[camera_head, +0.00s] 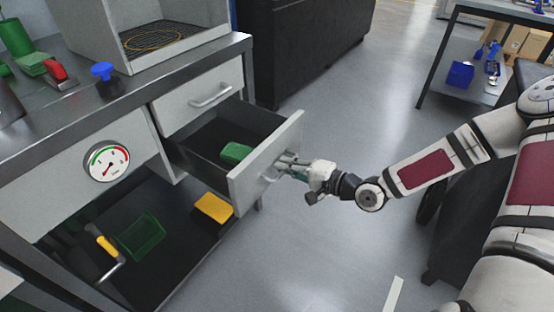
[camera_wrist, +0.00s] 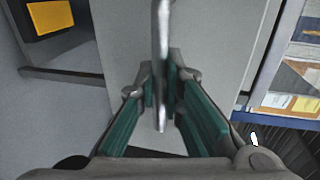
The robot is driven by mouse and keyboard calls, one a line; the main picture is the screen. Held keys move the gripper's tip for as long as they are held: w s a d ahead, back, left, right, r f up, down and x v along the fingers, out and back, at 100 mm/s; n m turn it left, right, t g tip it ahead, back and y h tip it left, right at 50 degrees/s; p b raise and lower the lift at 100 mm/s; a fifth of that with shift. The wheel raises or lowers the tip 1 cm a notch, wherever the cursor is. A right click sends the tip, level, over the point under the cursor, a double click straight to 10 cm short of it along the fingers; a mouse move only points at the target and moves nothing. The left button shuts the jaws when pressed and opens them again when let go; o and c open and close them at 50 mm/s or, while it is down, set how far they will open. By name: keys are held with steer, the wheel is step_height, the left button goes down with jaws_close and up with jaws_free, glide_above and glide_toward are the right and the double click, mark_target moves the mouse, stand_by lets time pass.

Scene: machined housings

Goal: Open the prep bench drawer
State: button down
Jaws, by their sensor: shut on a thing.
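The prep bench (camera_head: 130,108) stands on the left in the head view. Its lower drawer (camera_head: 250,178) is pulled well out, and a green block (camera_head: 236,152) lies inside. My gripper (camera_head: 284,167) is at the front of this drawer, shut on its handle. In the wrist view the handle (camera_wrist: 161,60) runs as an upright metal bar between the fingers (camera_wrist: 160,88). The drawer front (camera_wrist: 215,45) is behind it. The upper drawer (camera_head: 198,98) is closed.
A lower shelf holds a yellow box (camera_head: 213,208), a green basket (camera_head: 140,236) and a yellow-handled tool (camera_head: 106,246). A round gauge (camera_head: 106,163) is on the bench front. A black cabinet (camera_head: 305,45) stands behind. The grey floor (camera_head: 300,250) around my forearm is clear.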

steer(key=shift+v, duration=0.85)
steer(key=shift+f, duration=0.25)
steer(key=c, duration=1.7)
jaws_free()
steer(key=v, duration=1.2)
steer(key=shift+d, duration=0.1)
